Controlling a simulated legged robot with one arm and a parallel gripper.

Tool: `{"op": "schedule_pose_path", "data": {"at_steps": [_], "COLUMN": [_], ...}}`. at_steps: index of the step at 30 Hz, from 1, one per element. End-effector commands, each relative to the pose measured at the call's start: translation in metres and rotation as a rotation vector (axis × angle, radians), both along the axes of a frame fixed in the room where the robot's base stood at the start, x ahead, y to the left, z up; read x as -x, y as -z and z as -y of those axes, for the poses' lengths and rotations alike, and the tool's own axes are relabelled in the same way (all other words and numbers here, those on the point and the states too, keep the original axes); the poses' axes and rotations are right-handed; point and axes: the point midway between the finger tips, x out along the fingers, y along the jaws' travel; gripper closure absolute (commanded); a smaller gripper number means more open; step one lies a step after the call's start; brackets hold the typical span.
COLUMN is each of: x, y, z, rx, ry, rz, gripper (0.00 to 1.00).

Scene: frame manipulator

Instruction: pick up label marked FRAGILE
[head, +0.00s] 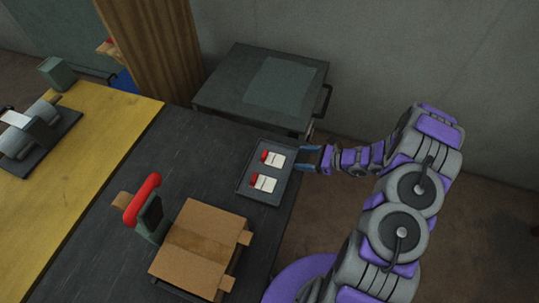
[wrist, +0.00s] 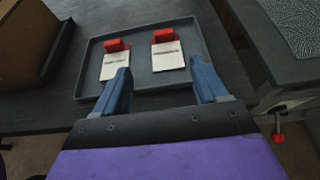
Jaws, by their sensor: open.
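Two white labels with red ends lie side by side on a dark grey tray (head: 248,186). In the head view one label (head: 273,159) is at the back and the other label (head: 264,183) is nearer the front. The wrist view shows a left label (wrist: 115,64) and a right label (wrist: 167,56). Each has a dark line of print, too small to read, so I cannot tell which says FRAGILE. My gripper (head: 300,157) is open and empty at the tray's right edge. In the wrist view its blue fingers (wrist: 161,78) are spread short of the labels.
A cardboard box (head: 200,240) with a red-handled tool (head: 145,205) beside it stands at the front on the dark table. A grey cabinet (head: 225,88) stands behind the tray. A yellow surface (head: 95,130) lies to the left. The table left of the tray is clear.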

Motion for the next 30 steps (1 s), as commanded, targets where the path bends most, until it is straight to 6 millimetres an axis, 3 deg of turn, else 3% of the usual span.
{"op": "schedule_pose_path", "data": {"at_steps": [15, 30], "x": [-0.034, -0.056], "y": [0.038, 0.057], "z": [-0.084, -0.118], "rx": [0.003, 0.003], "ry": [-0.006, -0.008], "rz": [0.000, 0.002], "gripper": [0.28, 0.28]}}
